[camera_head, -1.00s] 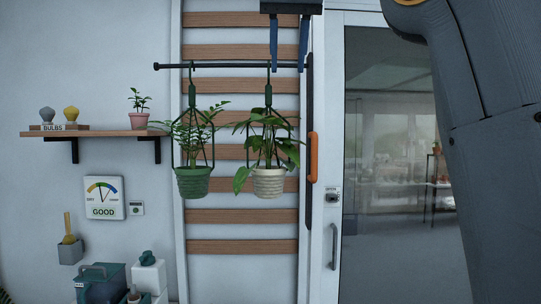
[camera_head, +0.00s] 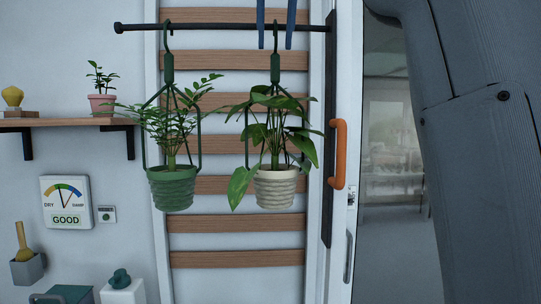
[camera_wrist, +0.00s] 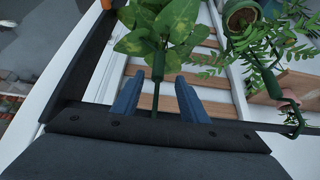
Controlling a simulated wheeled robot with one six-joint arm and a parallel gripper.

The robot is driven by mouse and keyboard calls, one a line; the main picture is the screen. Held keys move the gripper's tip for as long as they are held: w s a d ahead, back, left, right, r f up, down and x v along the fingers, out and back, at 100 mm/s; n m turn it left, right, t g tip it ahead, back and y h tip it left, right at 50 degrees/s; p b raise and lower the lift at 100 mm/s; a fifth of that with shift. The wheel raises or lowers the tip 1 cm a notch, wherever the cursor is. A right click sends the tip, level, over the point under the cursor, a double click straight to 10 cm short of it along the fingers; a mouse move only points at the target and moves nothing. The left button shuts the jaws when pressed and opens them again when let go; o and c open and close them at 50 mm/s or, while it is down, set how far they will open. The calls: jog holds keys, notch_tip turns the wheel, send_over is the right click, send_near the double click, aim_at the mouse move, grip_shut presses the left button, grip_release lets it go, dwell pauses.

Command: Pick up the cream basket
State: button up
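The cream basket (camera_head: 276,190) is a ribbed pot with a broad-leaved plant, hung in a dark green wire hanger (camera_head: 275,68) from a black rail (camera_head: 220,27). My gripper (camera_head: 275,46) shows at the top of the head view, its blue fingers apart on either side of the hanger's top, above the grip. In the wrist view my gripper (camera_wrist: 161,78) is open, and the hanger's green grip (camera_wrist: 158,66) lies between the fingers in the picture. Contact cannot be told. Leaves (camera_wrist: 150,35) hide the cream basket there.
A green basket (camera_head: 172,188) with a fern-like plant hangs close on the left. An orange door handle (camera_head: 338,154) is close on the right. A wooden shelf (camera_head: 65,122) with a pink pot (camera_head: 102,104) is at left. Wooden slats (camera_head: 235,222) lie behind.

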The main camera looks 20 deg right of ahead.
aim_at(276, 58)
jog(key=shift+x, duration=1.25)
jog(key=shift+s+p+x, duration=0.2)
jog(key=shift+p+x, duration=0.35)
jog(key=shift+x, duration=2)
jog(key=shift+d+f, duration=0.15)
grip_shut()
